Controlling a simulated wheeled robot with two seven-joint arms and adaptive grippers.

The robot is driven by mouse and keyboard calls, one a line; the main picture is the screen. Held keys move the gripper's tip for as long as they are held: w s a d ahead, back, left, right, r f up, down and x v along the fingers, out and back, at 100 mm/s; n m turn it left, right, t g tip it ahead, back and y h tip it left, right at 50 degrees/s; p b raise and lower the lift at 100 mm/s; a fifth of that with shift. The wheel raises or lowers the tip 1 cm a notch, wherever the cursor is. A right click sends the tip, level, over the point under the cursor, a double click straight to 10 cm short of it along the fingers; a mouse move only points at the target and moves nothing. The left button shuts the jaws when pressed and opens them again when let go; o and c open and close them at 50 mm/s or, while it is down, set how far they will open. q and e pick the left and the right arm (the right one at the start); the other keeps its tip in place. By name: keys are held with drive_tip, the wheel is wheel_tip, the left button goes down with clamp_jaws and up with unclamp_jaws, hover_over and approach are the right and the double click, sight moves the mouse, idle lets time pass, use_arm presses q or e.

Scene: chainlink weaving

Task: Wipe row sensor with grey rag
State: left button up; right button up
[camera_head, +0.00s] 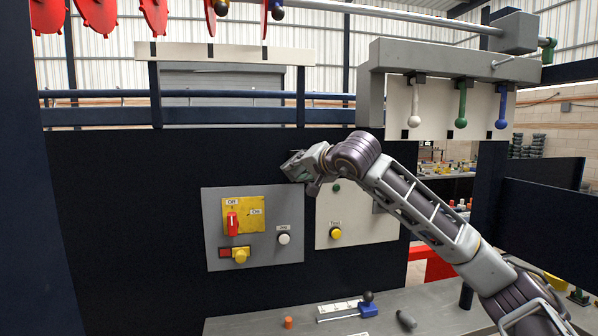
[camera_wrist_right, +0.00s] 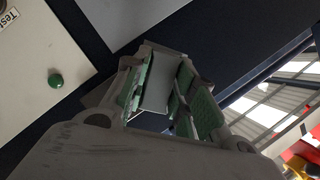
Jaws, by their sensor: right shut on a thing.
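My right gripper (camera_head: 296,168) is up against or just in front of the dark wall, above the gap between the two control panels. In the wrist view its green-padded fingers (camera_wrist_right: 168,95) are closed on a flat light-grey piece, which looks like the grey rag (camera_wrist_right: 156,92). In the head view the rag is mostly hidden by the gripper. A small dark part (camera_head: 297,152) shows just above the fingertips and may be the row sensor; I cannot tell whether the rag touches it. My left gripper is not in view.
The left panel (camera_head: 215,262) has a red switch and buttons; the right panel (camera_head: 385,228) has a yellow Test button (camera_head: 336,233) and a green button (camera_wrist_right: 55,81). A bench (camera_head: 250,326) below holds a small orange cylinder (camera_head: 288,322) and a dark-grey piece (camera_head: 407,319). Levers (camera_head: 461,105) hang at upper right.

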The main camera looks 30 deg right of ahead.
drive_tip(key=shift+s+a, duration=0.15)
drive_tip(key=shift+s, duration=0.75)
use_arm(q)
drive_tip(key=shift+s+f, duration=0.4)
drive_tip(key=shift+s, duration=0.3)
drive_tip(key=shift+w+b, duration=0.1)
drive_tip(key=shift+b, duration=0.2)
use_arm(e)
drive_tip(key=shift+s+a, duration=0.2)
drive_tip(key=shift+s, duration=0.45)
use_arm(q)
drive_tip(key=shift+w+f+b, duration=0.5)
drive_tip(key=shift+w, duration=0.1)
use_arm(e)
drive_tip(key=shift+s+a, duration=0.2)
drive_tip(key=shift+s, duration=0.6)
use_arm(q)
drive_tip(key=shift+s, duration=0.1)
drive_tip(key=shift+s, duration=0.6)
use_arm(e)
drive_tip(key=shift+w, duration=0.1)
